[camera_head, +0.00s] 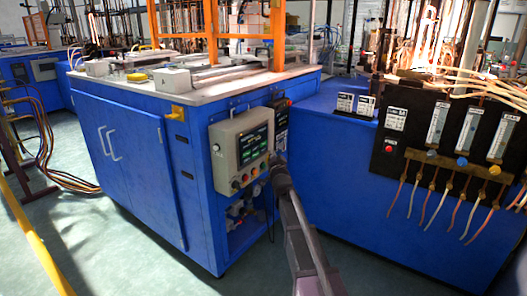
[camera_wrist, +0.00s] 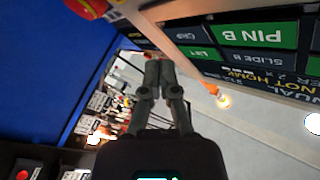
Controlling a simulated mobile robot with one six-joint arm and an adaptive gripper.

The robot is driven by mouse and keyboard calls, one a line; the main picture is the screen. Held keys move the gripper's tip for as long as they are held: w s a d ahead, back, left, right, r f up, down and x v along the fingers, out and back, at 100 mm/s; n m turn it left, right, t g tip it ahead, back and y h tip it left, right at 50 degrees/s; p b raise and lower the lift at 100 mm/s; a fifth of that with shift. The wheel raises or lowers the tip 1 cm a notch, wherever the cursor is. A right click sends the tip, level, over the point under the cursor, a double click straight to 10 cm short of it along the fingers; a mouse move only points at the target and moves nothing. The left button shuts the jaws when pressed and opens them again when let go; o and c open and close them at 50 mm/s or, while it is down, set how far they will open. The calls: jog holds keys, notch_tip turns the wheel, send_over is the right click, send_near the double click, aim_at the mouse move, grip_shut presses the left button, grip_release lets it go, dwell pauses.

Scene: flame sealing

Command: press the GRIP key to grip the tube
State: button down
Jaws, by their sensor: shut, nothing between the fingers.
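The grey control box (camera_head: 225,165) with a dark touch screen (camera_head: 253,143) is on the front of the blue cabinet. In the wrist view the screen (camera_wrist: 255,62) appears upside down and cut off by the frame. Its readable labels include a green PIN B key (camera_wrist: 255,36), SLIDE B and NOT HOME; I cannot make out a GRIP key. My gripper (camera_wrist: 158,62) is shut and empty, its fingertips in front of the box near the screen's edge. It also shows in the head view (camera_head: 277,160), beside the box's right side. I cannot pick out the tube.
A red knob (camera_wrist: 86,8) is at the wrist view's top left. A black flowmeter panel (camera_head: 440,140) with hoses stands to the right. Floor at left is open.

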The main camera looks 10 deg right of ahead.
jog(key=shift+w+a, duration=0.45)
jog(key=shift+a, duration=0.05)
jog(key=shift+w+a, duration=0.5)
jog(key=shift+w, duration=0.05)
dwell(2.4)
jog(key=shift+s+d, duration=0.1)
jog(key=shift+s, duration=0.05)
jog(key=shift+s+d, duration=0.4)
jog(key=shift+s+d, duration=0.1)
jog(key=shift+d, duration=0.05)
dwell(0.5)
jog(key=shift+s+d, duration=1.65)
